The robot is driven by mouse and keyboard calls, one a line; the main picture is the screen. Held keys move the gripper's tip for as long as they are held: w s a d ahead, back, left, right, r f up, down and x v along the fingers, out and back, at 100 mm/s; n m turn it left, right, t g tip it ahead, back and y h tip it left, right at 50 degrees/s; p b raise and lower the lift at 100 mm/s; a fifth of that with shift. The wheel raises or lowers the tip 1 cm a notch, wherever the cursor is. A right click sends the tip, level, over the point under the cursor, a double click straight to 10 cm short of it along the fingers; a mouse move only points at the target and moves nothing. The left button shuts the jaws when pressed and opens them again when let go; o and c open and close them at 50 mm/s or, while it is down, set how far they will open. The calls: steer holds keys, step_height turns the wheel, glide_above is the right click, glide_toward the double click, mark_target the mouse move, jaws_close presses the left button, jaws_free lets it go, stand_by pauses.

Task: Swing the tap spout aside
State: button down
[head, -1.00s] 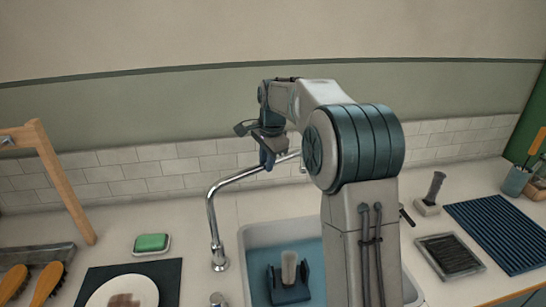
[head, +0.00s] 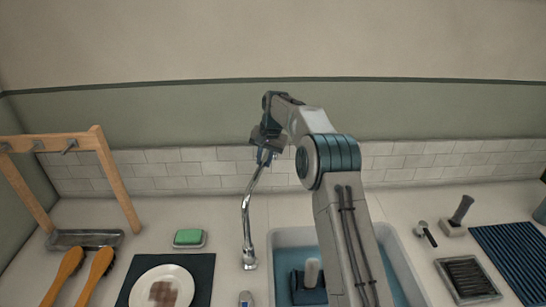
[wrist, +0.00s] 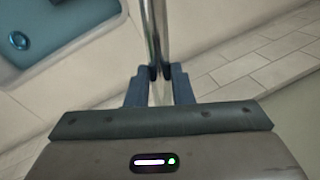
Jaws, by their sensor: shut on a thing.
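The chrome tap spout (head: 247,205) rises from its base at the left rim of the sink and leans up toward the back wall. My gripper (head: 264,156) is at the spout's upper end. In the wrist view my gripper (wrist: 160,72) has its two blue fingers closed on either side of the shiny spout tube (wrist: 154,30). The spout now stands to the left of the basin in the head view. The spout's outlet tip is hidden behind my gripper.
The sink (head: 284,240) holds a blue rack with a pale cylinder (head: 312,272). Left are a green sponge (head: 188,237) on a dish, a stained plate (head: 161,291) on a dark mat, brushes (head: 92,277) and a wooden frame (head: 118,180). A ribbed blue mat (head: 515,255) lies right.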

steer(key=shift+w+a+n, duration=0.25)
steer(key=shift+a+n, duration=0.25)
steer(key=shift+a, duration=0.2)
steer(key=c, duration=1.3)
jaws_free()
steer(key=d+r, duration=0.1)
steer(key=r, duration=0.8)
steer(key=d+r, duration=0.1)
steer(key=r, duration=0.3)
steer(key=shift+s+d+r, duration=0.3)
steer(key=shift+s, duration=0.1)
